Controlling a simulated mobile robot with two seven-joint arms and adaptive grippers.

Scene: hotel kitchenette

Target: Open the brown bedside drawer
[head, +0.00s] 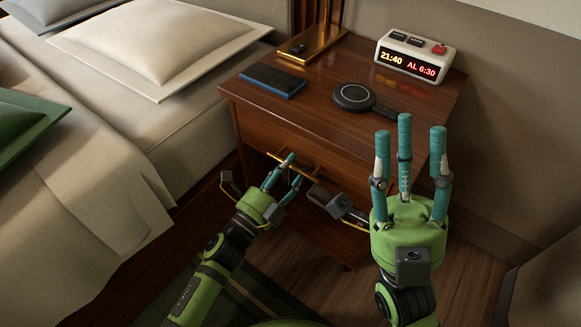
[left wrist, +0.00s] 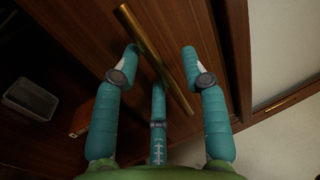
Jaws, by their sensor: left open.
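The brown bedside table stands beside the bed, with its drawer (head: 262,128) just under the top; the drawer looks shut. A gold bar handle (left wrist: 157,58) runs slantwise across the drawer front in the left wrist view. It also shows in the head view (head: 313,163), partly behind my left gripper. My left gripper (head: 287,170) is open at the drawer front. In the left wrist view its fingers (left wrist: 160,62) are spread around the handle; I cannot tell whether they touch it. My right gripper (head: 408,128) is open and empty, fingers pointing up, in front of the table's right side.
The bed (head: 95,165) lies left. A grey container (left wrist: 33,98) shows at the left wrist view's left.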

